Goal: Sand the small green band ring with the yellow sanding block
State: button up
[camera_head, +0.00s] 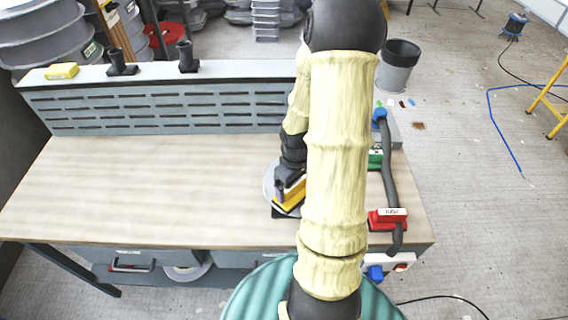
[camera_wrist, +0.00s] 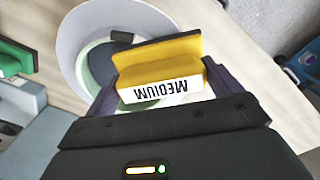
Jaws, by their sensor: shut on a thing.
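The yellow sanding block (camera_wrist: 160,62) has a white face marked MEDIUM. It is between the two dark fingers of my gripper (camera_wrist: 162,86), which is shut on it. The block also shows in the head view (camera_head: 290,196), low over the right part of the bench. Under and beyond it in the wrist view is a pale round disc (camera_wrist: 72,40) with a pale green ring (camera_wrist: 83,72) around a dark middle. The block hides much of the ring. I cannot tell whether the block touches it.
The wooden bench top (camera_head: 150,190) is clear on the left. A slotted grey back panel (camera_head: 180,107) runs behind it; another yellow block (camera_head: 62,71) lies on its ledge. A red tool (camera_head: 388,219) with a dark hose and a green item (camera_head: 376,158) are at the right end.

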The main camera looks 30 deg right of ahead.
jog(key=shift+w+a, duration=0.25)
jog(key=shift+a, duration=0.15)
jog(key=shift+w+a+r+p, duration=0.3)
jog(key=shift+w+a+r, duration=0.1)
jog(key=shift+a, duration=0.1)
notch_tip(320, 180, up, 4)
jog(key=shift+s+f+p, duration=0.15)
jog(key=shift+f+p, duration=0.1)
jog(key=shift+p, duration=0.95)
notch_tip(320, 180, up, 4)
jog(key=p, duration=0.4)
jog(key=shift+r, duration=0.1)
jog(key=shift+w, duration=0.2)
jog(key=shift+s+d, duration=0.15)
